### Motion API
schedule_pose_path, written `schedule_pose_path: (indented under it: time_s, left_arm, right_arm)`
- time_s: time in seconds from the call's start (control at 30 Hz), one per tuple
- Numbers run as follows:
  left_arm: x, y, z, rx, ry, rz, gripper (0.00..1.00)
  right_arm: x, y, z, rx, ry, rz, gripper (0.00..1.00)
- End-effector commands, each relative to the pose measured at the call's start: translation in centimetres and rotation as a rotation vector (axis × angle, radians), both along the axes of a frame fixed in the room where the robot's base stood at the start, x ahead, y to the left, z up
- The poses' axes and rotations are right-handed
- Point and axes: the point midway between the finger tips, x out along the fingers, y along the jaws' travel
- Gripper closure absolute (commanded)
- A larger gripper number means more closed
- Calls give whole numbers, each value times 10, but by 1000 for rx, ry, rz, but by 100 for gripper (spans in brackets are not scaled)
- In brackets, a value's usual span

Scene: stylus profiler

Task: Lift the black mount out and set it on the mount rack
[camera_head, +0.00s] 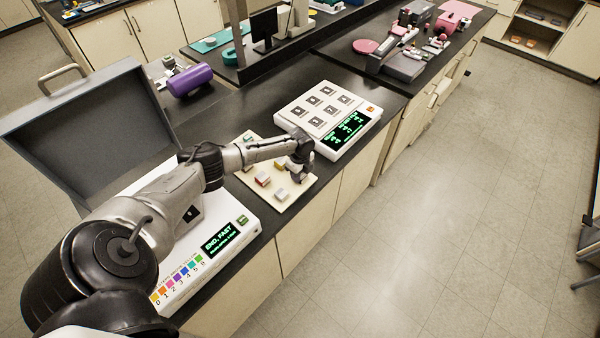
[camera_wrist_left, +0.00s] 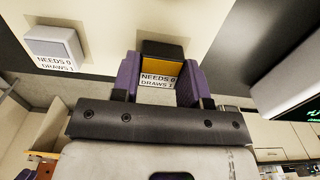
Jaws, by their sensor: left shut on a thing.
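My left gripper (camera_head: 301,172) is at the right edge of a cream board (camera_head: 292,204) carrying several small labelled blocks, apparently the mount rack. In the left wrist view its purple fingers (camera_wrist_left: 160,88) are shut on a mount (camera_wrist_left: 162,52) with a black top, an orange-yellow band and a label reading "NEEDS 0 DRAWS 1". The head view largely hides this mount behind the gripper. I cannot tell if it touches the board. A grey mount (camera_wrist_left: 55,45) with a like label stands to the left in the wrist view. My right gripper is out of view.
A white device (camera_head: 365,126) with six marked cells and a green display stands close behind the gripper. A white machine (camera_head: 250,228) with a display, a colour key and an open grey lid (camera_head: 95,125) is at left. A purple cylinder (camera_head: 190,80) lies behind.

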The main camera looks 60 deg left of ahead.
Motion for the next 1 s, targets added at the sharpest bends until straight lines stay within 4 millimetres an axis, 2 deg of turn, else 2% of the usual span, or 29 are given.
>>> schedule_pose_path:
  time_s: [0.3, 0.33, 0.63, 1.0]
  left_arm:
    - [0, 0, -3, 0, 0, 0, 100]
    - [0, 0, -3, 0, 0, 0, 58]
    - [0, 0, -3, 0, 0, 0, 30]
    - [0, 0, -3, 0, 0, 0, 34]
  right_arm:
    - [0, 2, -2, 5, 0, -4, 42]
    - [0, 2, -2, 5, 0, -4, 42]
    - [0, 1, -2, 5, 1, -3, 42]
    - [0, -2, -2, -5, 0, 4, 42]
